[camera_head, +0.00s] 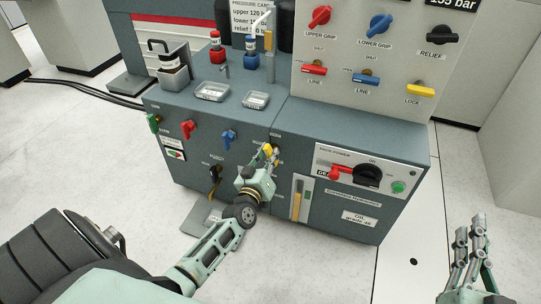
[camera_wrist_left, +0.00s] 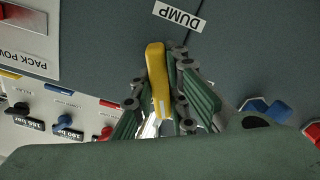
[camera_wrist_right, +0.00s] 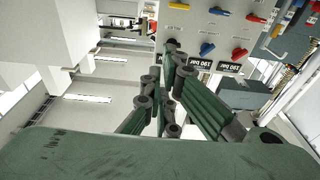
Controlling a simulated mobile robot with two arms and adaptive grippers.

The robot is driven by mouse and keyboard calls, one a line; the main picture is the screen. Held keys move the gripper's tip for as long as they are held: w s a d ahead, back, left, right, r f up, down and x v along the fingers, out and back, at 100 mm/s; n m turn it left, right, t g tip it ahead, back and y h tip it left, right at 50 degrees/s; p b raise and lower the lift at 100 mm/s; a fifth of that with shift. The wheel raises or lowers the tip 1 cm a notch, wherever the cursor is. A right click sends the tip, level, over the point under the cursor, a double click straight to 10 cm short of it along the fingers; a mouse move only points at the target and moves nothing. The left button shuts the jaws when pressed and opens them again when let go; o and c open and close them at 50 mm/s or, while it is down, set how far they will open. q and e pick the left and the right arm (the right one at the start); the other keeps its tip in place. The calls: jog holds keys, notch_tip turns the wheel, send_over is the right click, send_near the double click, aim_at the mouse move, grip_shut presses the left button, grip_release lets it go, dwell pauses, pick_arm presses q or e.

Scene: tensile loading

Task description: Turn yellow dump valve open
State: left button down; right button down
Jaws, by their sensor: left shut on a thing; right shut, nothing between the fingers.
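The yellow dump valve handle (camera_wrist_left: 157,75) stands between the fingers of my left gripper (camera_wrist_left: 160,100) in the left wrist view, beside a DUMP label (camera_wrist_left: 180,16). In the head view the yellow handle (camera_head: 267,149) shows at the cabinet's front face, with my left gripper (camera_head: 268,158) at it. My left gripper is shut on the handle. My right gripper (camera_head: 470,232) is at the lower right of the head view, away from the cabinet, shut and empty. It also shows in the right wrist view (camera_wrist_right: 165,75). The valve body is mostly hidden by my left gripper.
Floor at the right is clear.

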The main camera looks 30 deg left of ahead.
pick_arm(q)
jog(key=shift+n, duration=1.9)
jog(key=n, duration=0.2)
jog(key=shift+n, duration=0.4)
jog(key=n+b, duration=0.1)
jog(key=n, duration=0.2)
jog(key=shift+f, duration=0.1)
jog(key=shift+n+b, duration=0.3)
jog(key=shift+n, duration=1.3)
pick_arm(e)
notch_tip(320, 180, up, 7)
jog(key=s+t+y, duration=0.1)
jog(key=s+t, duration=0.1)
jog(key=t, duration=0.1)
jog(key=shift+a+f+t, duration=0.15)
jog(key=shift+f+t, duration=0.05)
jog(key=shift+t, duration=0.2)
pick_arm(q)
jog(key=c, duration=1.7)
grip_release()
